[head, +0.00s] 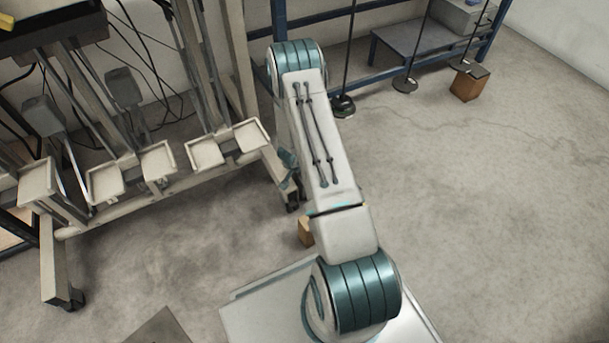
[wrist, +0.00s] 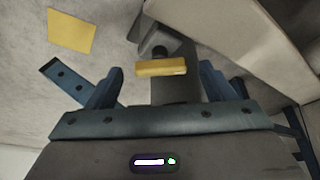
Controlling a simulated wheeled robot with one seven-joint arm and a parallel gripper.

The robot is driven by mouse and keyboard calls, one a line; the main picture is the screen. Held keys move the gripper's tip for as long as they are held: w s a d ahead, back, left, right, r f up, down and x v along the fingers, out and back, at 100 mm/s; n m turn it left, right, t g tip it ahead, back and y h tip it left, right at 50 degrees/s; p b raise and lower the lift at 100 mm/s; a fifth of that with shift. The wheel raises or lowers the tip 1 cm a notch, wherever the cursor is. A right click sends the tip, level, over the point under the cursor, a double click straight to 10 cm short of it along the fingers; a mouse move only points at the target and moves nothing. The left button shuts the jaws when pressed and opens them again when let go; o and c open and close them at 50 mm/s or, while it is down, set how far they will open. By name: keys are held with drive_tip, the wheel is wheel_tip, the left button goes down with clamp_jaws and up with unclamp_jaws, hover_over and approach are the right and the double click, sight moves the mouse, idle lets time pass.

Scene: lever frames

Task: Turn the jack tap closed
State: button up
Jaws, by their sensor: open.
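In the wrist view my gripper (wrist: 160,76) is open, with one blue finger on each side of a short yellow bar (wrist: 161,68). The bar lies crosswise in the gap, with clear space between it and each finger. It sits in front of a dark grey body (wrist: 175,90) with a rounded dark part above it. The bar looks like a tap handle, but I cannot tell for sure that it is the jack tap. In the head view my arm hides most of the area around my gripper.
A flat yellow patch (wrist: 72,31) shows in the wrist view. In the head view, a pale wheeled frame with trays (head: 205,153) stands at left. A blue rack (head: 330,12) stands behind, with a brown box (head: 468,84) beside it. The floor at right (head: 510,220) is clear.

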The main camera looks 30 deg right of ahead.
drive_tip(key=shift+w+d+f, duration=0.1)
drive_tip(key=shift+f, duration=0.25)
drive_tip(key=c, duration=1)
drive_tip(key=shift+r+p, duration=0.2)
drive_tip(key=shift+p, duration=0.45)
drive_tip(key=shift+f+m+g+p, duration=0.2)
drive_tip(key=shift+m+g+p, duration=0.1)
drive_tip(key=shift+m+p, duration=0.35)
drive_tip(key=o, duration=1)
